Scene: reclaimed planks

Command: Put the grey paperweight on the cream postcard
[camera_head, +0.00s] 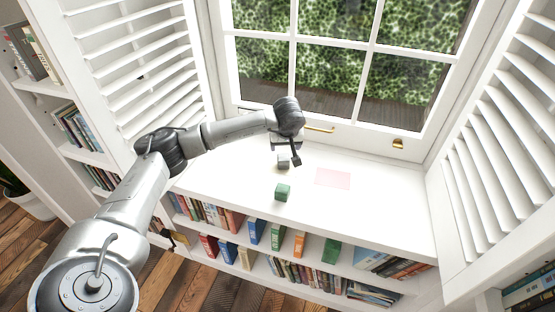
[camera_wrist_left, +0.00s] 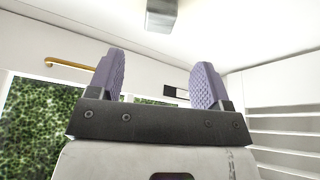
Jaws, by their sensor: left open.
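The grey paperweight (camera_head: 283,162) is a small block on the white window seat, just below my left gripper (camera_head: 285,152). It also shows at the top of the left wrist view (camera_wrist_left: 162,14), beyond the fingertips and clear of them. My left gripper is open and empty; its two purple pads stand apart in the left wrist view (camera_wrist_left: 157,65). A flat, pale pink card (camera_head: 333,178) lies to the right of the paperweight with nothing on it. No cream card shows. My right gripper is out of view.
A green block (camera_head: 283,192) stands near the front edge, in front of the paperweight. The window with its brass handle (camera_head: 320,128) rises behind. Louvred shutters (camera_head: 140,70) flank the seat, and books fill the shelves below. The seat's right part is clear.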

